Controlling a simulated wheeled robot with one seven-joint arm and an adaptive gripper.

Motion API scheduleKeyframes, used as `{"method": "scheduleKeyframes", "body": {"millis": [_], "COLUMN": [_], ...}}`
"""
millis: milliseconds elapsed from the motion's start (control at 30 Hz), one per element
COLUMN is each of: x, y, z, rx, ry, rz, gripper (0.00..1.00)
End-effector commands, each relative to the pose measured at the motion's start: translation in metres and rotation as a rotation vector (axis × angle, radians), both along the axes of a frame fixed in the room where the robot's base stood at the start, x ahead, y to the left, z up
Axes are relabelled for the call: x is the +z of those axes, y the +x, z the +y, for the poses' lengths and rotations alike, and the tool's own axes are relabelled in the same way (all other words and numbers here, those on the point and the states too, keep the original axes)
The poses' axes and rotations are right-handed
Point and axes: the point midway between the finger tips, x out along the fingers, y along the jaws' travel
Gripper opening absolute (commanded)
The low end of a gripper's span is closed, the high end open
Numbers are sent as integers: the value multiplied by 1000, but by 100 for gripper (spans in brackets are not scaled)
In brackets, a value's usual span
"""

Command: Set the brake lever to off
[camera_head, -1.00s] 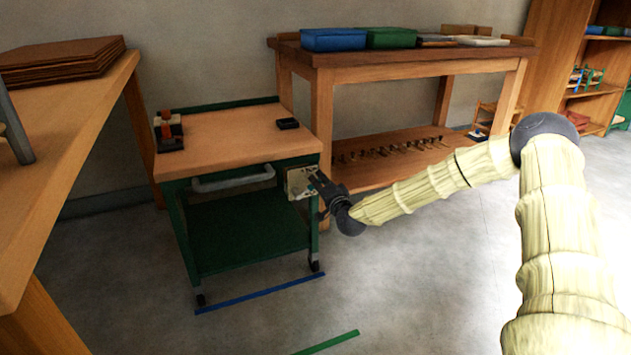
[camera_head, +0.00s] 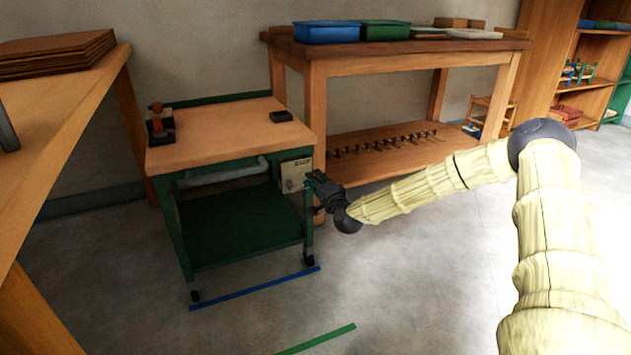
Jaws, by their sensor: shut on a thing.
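A green cart with a wooden top (camera_head: 215,133) stands left of centre. A pale plate (camera_head: 294,174) with dark markings is on its front right corner, below the top. My gripper (camera_head: 311,184) is at the right edge of this plate, shut on what appears to be the brake lever. The lever itself is too small and too covered by the fingers to make out, so its setting cannot be read.
A grey handle (camera_head: 222,173) runs along the cart's front. A blue line (camera_head: 255,289) and a green line (camera_head: 318,339) lie on the floor. A workbench (camera_head: 400,50) stands behind at right, a wooden table (camera_head: 60,130) at left. The floor in front is clear.

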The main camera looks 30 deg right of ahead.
Motion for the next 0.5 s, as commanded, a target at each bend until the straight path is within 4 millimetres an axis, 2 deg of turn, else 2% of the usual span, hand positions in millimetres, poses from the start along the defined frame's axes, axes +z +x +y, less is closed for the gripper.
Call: {"method": "scheduleKeyframes", "body": {"millis": [100,133,233,500], "x": [-3,-3,-3,-2], "y": [-1,-1,-1,0], "z": [-3,-3,-2,1], "rx": [-5,-5,-4,0], "ry": [2,2,1,0], "rz": [3,4,3,2], "gripper": [0,21,39,40]}}
